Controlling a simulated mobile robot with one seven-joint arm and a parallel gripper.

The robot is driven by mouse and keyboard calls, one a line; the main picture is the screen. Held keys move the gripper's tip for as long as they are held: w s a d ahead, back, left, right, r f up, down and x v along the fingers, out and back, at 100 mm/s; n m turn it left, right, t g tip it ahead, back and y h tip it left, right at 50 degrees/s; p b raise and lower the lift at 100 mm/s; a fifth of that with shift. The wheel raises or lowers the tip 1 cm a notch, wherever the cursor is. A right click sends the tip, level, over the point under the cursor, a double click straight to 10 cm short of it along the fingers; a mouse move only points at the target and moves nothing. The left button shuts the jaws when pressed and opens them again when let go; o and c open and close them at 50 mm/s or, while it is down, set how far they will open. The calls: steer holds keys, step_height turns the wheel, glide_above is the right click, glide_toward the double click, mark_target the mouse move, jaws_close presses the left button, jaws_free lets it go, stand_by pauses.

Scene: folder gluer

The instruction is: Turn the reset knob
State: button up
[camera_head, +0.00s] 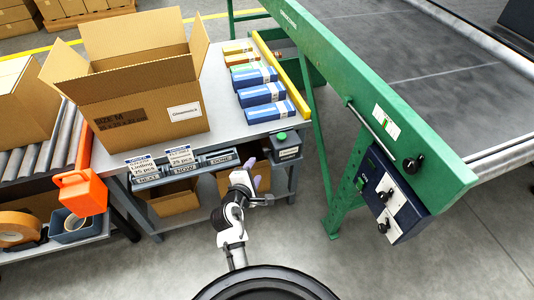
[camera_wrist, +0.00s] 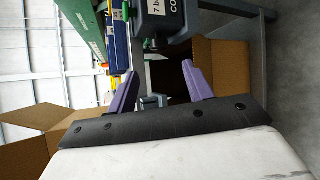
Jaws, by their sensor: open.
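A dark blue control box (camera_head: 390,205) hangs on the leg of the green machine frame at the right in the head view. It carries two black knobs on pale plates, an upper knob (camera_head: 385,195) and a lower knob (camera_head: 384,226). Another black knob (camera_head: 413,164) sits on the green beam above. I cannot read which one is the reset knob. My gripper (camera_head: 259,183) is in front of the packing table, left of and apart from the control box. In the wrist view my gripper (camera_wrist: 161,88) shows two purple fingers spread apart with nothing between them.
The packing table (camera_head: 222,105) bears an open carton (camera_head: 140,90) and several blue boxes (camera_head: 262,94). A dark box with a green button (camera_head: 284,146) is at its front edge, close to my gripper. Grey floor (camera_head: 310,240) is free between my arm and the green machine.

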mark_target(264, 154)
steer(key=x, duration=1.1)
steer(key=shift+w+f, duration=0.15)
steer(key=shift+w, duration=0.2)
